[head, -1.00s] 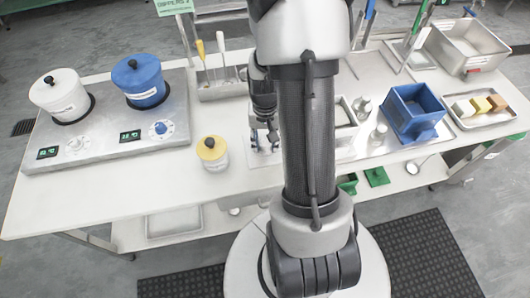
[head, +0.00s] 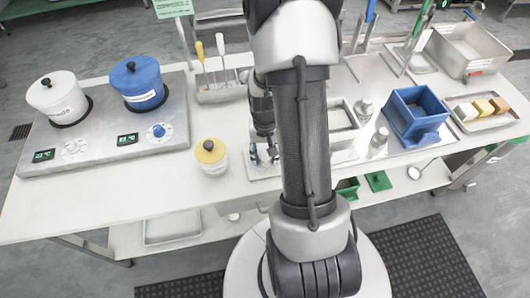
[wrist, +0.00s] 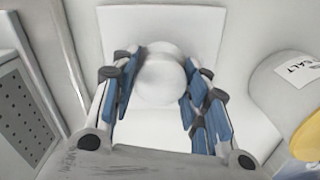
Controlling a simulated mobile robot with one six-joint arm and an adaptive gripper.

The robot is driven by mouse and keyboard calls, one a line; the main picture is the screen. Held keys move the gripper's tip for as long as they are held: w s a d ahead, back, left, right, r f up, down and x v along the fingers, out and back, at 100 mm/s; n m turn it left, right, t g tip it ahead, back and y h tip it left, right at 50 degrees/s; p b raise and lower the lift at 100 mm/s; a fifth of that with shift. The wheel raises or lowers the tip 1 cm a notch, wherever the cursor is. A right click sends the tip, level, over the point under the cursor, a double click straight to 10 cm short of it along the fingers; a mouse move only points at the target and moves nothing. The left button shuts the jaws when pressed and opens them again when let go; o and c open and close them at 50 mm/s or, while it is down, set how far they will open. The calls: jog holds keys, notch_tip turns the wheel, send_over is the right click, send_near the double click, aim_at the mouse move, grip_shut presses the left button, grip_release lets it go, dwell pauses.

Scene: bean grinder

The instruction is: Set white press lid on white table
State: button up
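The white press lid is a square white plate with a round white knob in the wrist view (wrist: 160,78). My gripper (wrist: 160,88) has its blue finger pads against both sides of the knob and is shut on it. In the head view my gripper (head: 264,152) is low over the white table (head: 110,200), right of the yellow-lidded jar. The pale lid shows only partly there, behind my fingers and arm. Whether its plate touches the table I cannot tell.
The jar marked SALT (head: 211,156) stands close to the left of my gripper. A utensil holder (head: 222,92) is behind it. A hotplate (head: 105,125) with a white pot and a blue pot is at left. A blue hopper (head: 416,115) is at right. The front left table is clear.

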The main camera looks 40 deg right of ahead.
jog(key=shift+o, duration=1.1)
jog(key=w+a+r+n+t+p, duration=0.1)
jog(key=a+r+p, duration=0.1)
jog(key=r, duration=0.8)
jog(key=a+r+n+p, duration=0.1)
jog(key=a+r+p, duration=0.2)
jog(key=r, duration=0.7)
jog(key=s+a+r+n+t, duration=0.1)
jog(key=s+a+r+n, duration=0.2)
jog(key=s+a+r, duration=0.2)
jog(key=s+a+r+n+t, duration=0.2)
jog(key=s+a+r, duration=0.3)
jog(key=a+r, duration=0.3)
jog(key=shift+s+a+r+n+t, duration=0.35)
jog(key=shift+a+n, duration=0.55)
jog(key=shift+a, duration=0.4)
